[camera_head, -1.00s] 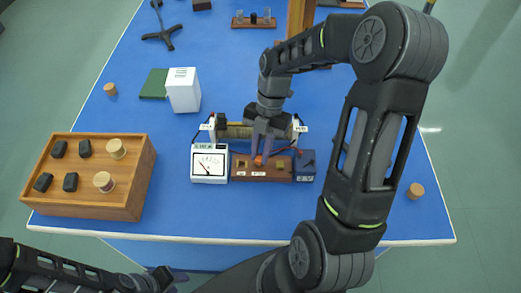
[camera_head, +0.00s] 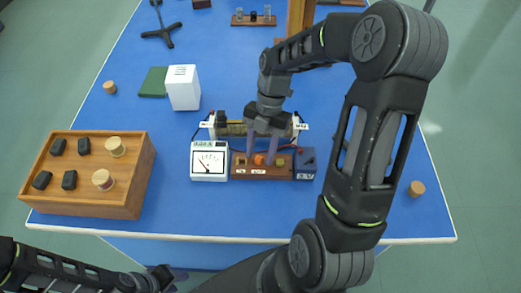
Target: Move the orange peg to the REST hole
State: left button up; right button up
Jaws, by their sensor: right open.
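The orange peg (camera_head: 259,159) stands in the middle of the small brown wooden block (camera_head: 271,173) in the head view. The block has small white labels on its front, too small to read, so I cannot tell which hole is REST. A dark opening shows at the block's left and a brass-coloured piece at its right. My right gripper (camera_head: 262,160) is open above the block, its fingers apart on either side of the orange peg. My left gripper (camera_head: 172,277) is low at the bottom edge, away from the block; its jaws are unclear.
A white meter (camera_head: 209,162) stands left of the block and a dark blue box (camera_head: 306,164) right of it. A wire-wound coil (camera_head: 232,129) lies behind. A wooden case (camera_head: 128,190) stands at left. Blue table is clear in front.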

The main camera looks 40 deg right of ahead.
jog(key=p+v, duration=0.5)
jog(key=v, duration=0.2)
jog(key=shift+d+r, duration=0.15)
jog(key=shift+r, duration=0.2)
dwell(0.7)
